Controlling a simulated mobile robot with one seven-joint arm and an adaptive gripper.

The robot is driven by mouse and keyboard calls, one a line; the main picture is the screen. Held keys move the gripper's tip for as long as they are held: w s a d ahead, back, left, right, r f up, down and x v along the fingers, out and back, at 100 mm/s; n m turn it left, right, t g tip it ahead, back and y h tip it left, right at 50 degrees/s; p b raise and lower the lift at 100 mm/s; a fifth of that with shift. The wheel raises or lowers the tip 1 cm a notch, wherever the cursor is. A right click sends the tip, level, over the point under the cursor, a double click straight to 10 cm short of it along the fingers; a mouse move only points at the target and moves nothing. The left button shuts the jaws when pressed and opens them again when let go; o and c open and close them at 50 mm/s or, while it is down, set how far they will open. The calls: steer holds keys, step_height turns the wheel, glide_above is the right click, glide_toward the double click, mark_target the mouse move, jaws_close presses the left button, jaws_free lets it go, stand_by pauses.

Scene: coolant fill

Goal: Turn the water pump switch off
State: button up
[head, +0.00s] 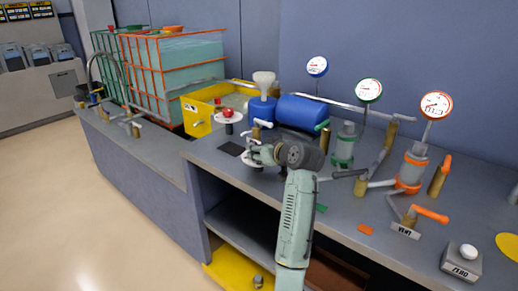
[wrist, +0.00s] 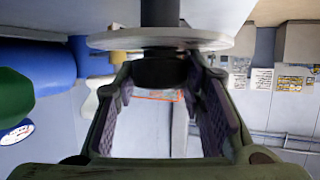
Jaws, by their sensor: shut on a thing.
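In the head view, my gripper (head: 260,152) is at a pale round disc (head: 247,161) near the front edge of the bench. In the wrist view, the disc (wrist: 200,39) lies across the top on a dark post, with a dark knob (wrist: 160,70) on its face. The fingers of my gripper (wrist: 160,78) stand on both sides of the knob, shut on it. My gripper hides most of the knob in the head view. A similar disc with a red knob (head: 228,113) stands behind. I cannot read which knob is the water pump switch.
A blue tank (head: 301,112), a yellow bin (head: 196,119) and a white funnel (head: 264,79) stand behind. Pipes, orange-handled valves and several gauges (head: 436,105) crowd the right. A box marked ZERO (head: 461,264) sits at the front right. Caged tanks (head: 176,75) stand left.

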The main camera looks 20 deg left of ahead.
steer(key=shift+n+g+y, duration=0.6)
steer(key=shift+n+g, duration=0.4)
steer(key=shift+n, duration=0.1)
steer(key=o, duration=1.2)
steer(key=shift+d, duration=0.1)
steer(key=v, duration=1.1)
steer(key=shift+d+r, duration=0.2)
steer(key=shift+d, duration=0.2)
